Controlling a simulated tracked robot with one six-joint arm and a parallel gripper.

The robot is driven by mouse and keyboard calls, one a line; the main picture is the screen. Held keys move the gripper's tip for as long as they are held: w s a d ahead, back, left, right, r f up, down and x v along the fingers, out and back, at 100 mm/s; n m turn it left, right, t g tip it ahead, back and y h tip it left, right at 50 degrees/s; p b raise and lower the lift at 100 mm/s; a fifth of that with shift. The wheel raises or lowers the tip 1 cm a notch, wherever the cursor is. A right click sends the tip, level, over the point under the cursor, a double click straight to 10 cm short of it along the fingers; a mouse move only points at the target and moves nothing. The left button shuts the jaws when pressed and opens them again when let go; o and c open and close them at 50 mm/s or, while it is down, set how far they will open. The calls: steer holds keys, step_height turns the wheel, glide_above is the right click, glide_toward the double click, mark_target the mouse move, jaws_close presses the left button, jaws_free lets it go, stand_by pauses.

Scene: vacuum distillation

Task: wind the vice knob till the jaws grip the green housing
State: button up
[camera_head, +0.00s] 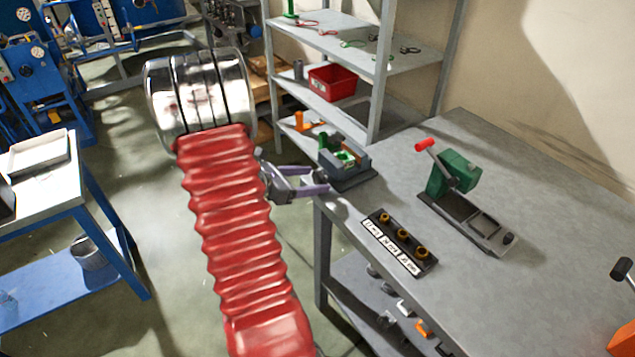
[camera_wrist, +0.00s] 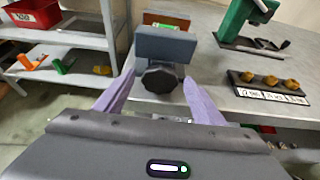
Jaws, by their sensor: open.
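The vice (camera_head: 350,177) stands at the near left corner of the grey bench. Its blue-grey front jaw (camera_wrist: 165,46) faces me in the wrist view. The green housing (camera_head: 347,158) sits between the jaws, and only a small part of it shows. Whether the jaws touch it I cannot tell. The dark faceted vice knob (camera_wrist: 159,78) is on the vice's near side. My gripper (camera_head: 323,185) is open, with its purple fingers either side of the knob in the wrist view. I cannot tell whether they touch it.
A green press with a red-tipped lever (camera_head: 455,175) and a dark strip with brass knobs (camera_head: 400,241) stand to the right on the bench. A shelf rack with a red bin (camera_head: 332,83) stands behind. Orange and green parts lie on its lower shelf.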

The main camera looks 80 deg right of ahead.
mark_target(317, 179)
steer(key=shift+x, duration=1.55)
steer(key=shift+c, duration=0.5)
steer(key=c, duration=0.9)
